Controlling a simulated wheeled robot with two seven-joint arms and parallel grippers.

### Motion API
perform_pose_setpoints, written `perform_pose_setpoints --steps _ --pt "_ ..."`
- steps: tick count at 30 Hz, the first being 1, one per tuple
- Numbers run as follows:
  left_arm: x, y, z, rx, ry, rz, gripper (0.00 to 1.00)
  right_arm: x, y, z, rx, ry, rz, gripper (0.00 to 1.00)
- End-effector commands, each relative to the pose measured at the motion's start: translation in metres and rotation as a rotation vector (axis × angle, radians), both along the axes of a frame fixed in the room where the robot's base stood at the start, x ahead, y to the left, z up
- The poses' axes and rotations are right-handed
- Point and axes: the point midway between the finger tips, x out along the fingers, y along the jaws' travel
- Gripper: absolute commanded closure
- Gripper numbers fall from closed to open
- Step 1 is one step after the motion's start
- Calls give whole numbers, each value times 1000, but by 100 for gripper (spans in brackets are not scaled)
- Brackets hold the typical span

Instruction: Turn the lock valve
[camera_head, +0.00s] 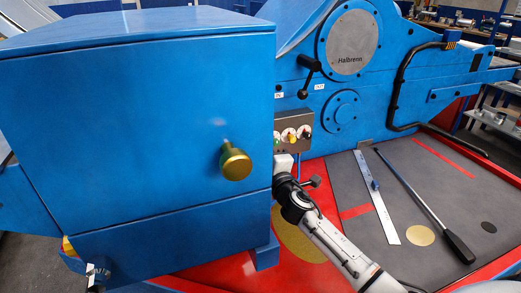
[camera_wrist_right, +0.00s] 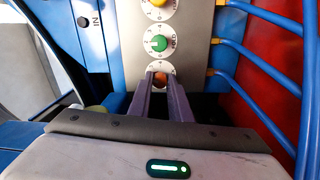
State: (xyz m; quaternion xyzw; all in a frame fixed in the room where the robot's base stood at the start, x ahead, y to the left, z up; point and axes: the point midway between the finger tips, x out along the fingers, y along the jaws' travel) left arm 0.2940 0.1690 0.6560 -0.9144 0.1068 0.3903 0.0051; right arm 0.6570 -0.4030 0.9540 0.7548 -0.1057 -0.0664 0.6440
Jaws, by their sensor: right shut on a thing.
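A grey valve panel (camera_head: 293,131) with a column of round dials stands beside the blue cabinet. In the right wrist view the dials carry a yellow knob (camera_wrist_right: 158,2), a green knob (camera_wrist_right: 159,43) and an orange-red knob (camera_wrist_right: 160,75). The dial labels are too small to tell which is the lock valve. My right gripper (camera_wrist_right: 161,80) is shut on the orange-red knob, with one finger on each side of it. In the head view the right gripper (camera_head: 283,163) is at the panel's lower end, partly hidden by the cabinet edge. My left gripper is not in view.
The big blue cabinet (camera_head: 140,120) with a brass knob (camera_head: 235,164) stands close at left. A black lever (camera_head: 308,76) sits above the panel. Blue hoses (camera_wrist_right: 265,50) run right of the panel. A steel ruler (camera_head: 377,198) and long black-handled bar (camera_head: 425,206) lie on the grey mat.

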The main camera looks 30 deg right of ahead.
Motion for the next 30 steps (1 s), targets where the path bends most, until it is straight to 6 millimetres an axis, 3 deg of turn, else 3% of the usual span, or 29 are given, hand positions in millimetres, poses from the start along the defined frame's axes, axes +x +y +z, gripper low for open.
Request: perform_pose_setpoints --steps 13,30 --pt "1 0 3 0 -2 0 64 0 -1 -1 -259 63 -1 100" --pt "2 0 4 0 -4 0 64 0 0 -1 -312 76 0 100"
